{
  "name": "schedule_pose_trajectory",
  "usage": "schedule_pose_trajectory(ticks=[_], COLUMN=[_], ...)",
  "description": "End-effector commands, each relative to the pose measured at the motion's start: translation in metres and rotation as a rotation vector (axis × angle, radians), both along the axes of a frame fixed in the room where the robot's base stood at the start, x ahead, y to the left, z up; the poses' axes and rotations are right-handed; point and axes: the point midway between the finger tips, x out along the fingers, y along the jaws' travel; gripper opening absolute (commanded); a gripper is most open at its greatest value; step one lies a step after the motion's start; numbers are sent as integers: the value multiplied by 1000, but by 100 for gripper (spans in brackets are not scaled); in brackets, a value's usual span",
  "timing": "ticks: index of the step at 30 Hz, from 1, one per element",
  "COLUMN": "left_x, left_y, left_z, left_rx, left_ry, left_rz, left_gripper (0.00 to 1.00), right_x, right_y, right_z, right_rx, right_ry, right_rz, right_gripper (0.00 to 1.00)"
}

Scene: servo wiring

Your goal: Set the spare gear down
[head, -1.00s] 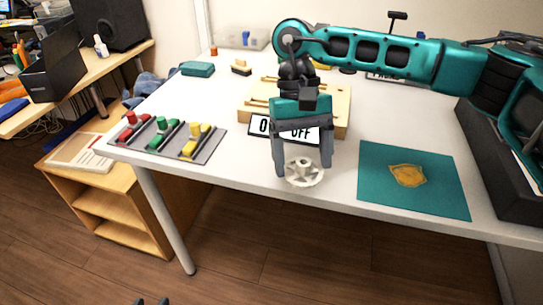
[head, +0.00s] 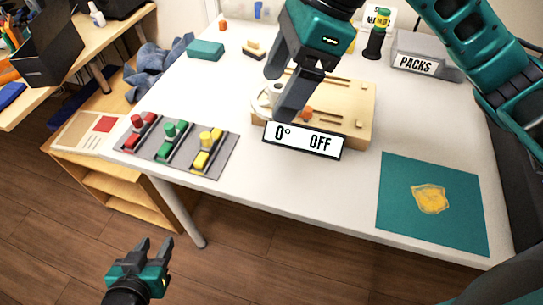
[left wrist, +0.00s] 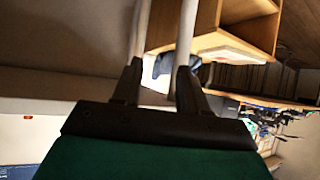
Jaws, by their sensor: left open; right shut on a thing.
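The spare gear (head: 262,104), white and round, shows at the left edge of the wooden board (head: 362,108) in the head view. My right gripper (head: 278,94) comes down from above and is shut on it. One finger hides part of the gear, and I cannot tell whether its underside touches anything. My left gripper (head: 153,246) is open and empty, low over the floor in front of the table. Its two fingers (left wrist: 157,82) also show apart in the left wrist view.
A sign reading "0° OFF" (head: 303,140) stands at the board's front. A grey tray (head: 213,166) with red, green and yellow parts lies left. A teal mat (head: 400,225) with a yellow patch lies right. A PACKS box (head: 415,52) stands behind.

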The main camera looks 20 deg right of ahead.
Motion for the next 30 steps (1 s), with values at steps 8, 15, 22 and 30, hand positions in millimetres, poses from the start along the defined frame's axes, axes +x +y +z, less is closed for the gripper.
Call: schedule_pose_trajectory(ticks=[8, 15, 22, 30], left_x=[-2, -5, -2, 5], left_y=[-1, -9, -13, -14], left_z=[-5, -11, -10, -5], left_rx=[-1, -14, -26, -28], left_ry=[7, 19, 10, -6], left_rz=[-1, -12, -16, -17], left_gripper=[43, 43, 43, 43], right_x=[-3, -3, -3, -2], right_y=[0, 0, 0, 0], right_z=[-26, -92, -141, -161], right_rx=[-2, -3, -3, -1], right_ry=[8, 9, 7, 4], right_rz=[-71, -70, -68, -69], right_gripper=[50, 50, 50, 50])
